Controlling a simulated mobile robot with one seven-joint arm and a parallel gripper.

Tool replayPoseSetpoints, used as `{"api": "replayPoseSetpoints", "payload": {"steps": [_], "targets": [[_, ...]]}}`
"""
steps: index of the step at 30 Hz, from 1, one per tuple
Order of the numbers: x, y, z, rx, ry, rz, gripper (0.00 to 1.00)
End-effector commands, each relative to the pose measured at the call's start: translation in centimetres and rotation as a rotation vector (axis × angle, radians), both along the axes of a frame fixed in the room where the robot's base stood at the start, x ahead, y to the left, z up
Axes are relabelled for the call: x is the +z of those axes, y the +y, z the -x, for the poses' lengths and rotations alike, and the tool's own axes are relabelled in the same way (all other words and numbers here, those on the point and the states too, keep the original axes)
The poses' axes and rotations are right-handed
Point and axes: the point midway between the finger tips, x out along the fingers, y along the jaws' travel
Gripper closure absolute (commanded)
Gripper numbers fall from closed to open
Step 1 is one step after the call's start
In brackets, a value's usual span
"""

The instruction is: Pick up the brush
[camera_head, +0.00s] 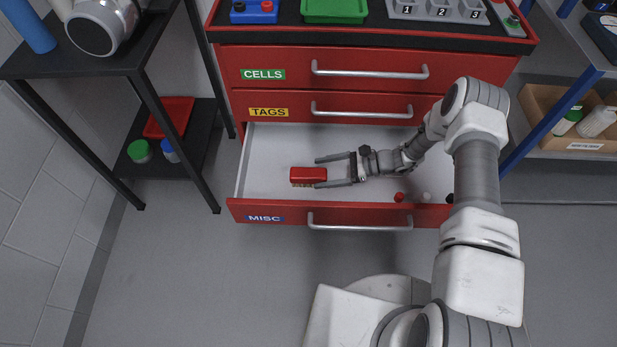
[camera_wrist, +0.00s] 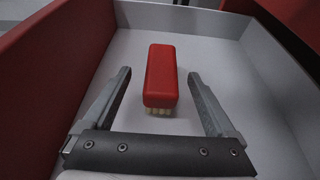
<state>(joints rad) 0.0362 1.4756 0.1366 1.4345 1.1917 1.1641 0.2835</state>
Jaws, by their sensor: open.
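The brush (camera_head: 308,175) has a red block body with pale bristles on its underside. It lies in the open drawer labelled MISC (camera_head: 270,155), towards the left end. My gripper (camera_head: 317,173) is inside the drawer with its fingers pointing left at the brush. In the wrist view the brush (camera_wrist: 161,78) lies ahead, centred between the two fingers of my gripper (camera_wrist: 163,75). The fingers are wide apart, with a gap to the brush on each side. Whether the fingertips overlap the brush in depth is hard to tell.
The drawer's red front (camera_head: 360,214) and grey side walls (camera_wrist: 270,80) surround the gripper. The closed TAGS drawer (camera_head: 330,107) is above. A black shelf (camera_head: 175,140) stands left.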

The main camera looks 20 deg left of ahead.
Motion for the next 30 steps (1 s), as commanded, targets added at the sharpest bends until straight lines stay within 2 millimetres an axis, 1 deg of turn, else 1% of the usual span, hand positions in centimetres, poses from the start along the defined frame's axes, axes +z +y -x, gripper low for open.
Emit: {"api": "replayPoseSetpoints", "payload": {"steps": [3, 6, 9, 12, 18, 23, 24, 26, 30], "targets": [[-0.9, 1.7, 0.3, 0.004, 0.0, 0.0, 0.09], [-1.3, 3.1, 0.5, 0.004, 0.0, 0.0, 0.09], [-1.6, 4.1, 0.8, 0.004, -0.001, -0.001, 0.09], [-1.6, 4.5, 0.8, 0.003, -0.001, 0.0, 0.09], [-1.6, 4.5, 0.8, 0.002, -0.001, 0.0, 0.09], [-1.6, 4.5, 0.8, 0.002, -0.001, 0.0, 0.38], [-1.6, 4.5, 0.8, 0.001, -0.001, 0.0, 0.45], [-1.6, 4.5, 0.8, 0.002, -0.001, 0.0, 0.56], [-1.6, 4.5, 0.8, 0.002, -0.001, 0.0, 0.81]]}}
